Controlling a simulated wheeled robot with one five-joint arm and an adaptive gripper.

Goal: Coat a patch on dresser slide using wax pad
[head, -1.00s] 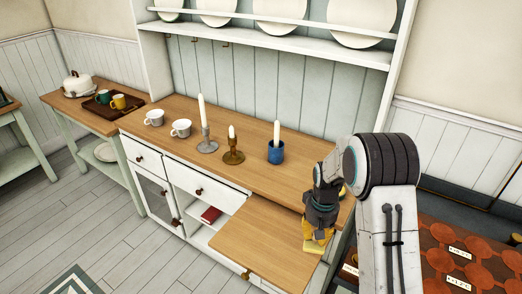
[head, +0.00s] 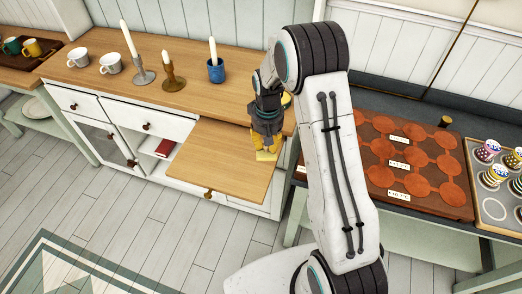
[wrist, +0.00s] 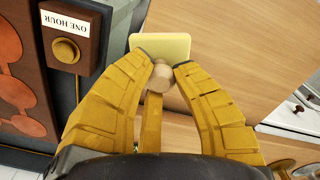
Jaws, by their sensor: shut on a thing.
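The dresser slide (head: 215,165) is a plain wooden board pulled out from the front of the dresser. No distinct coated patch can be made out on it. The wax pad (wrist: 172,44) is a flat pale-yellow block with a round wooden knob (wrist: 160,78). My gripper (wrist: 160,68) is shut on the knob, with its yellow fingers on either side. In the head view, my gripper (head: 266,142) holds the pad (head: 266,156) at the slide's right end. The pad looks flat and low; I cannot tell whether it touches the wood. My fingers partly hide the knob.
On the dresser top (head: 185,92) stand a blue cup (head: 216,71), two candlesticks and two white cups. To the right is a brown panel (head: 400,165) with round discs, beside a tray (head: 490,212) of patterned cups. Floor in front is clear.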

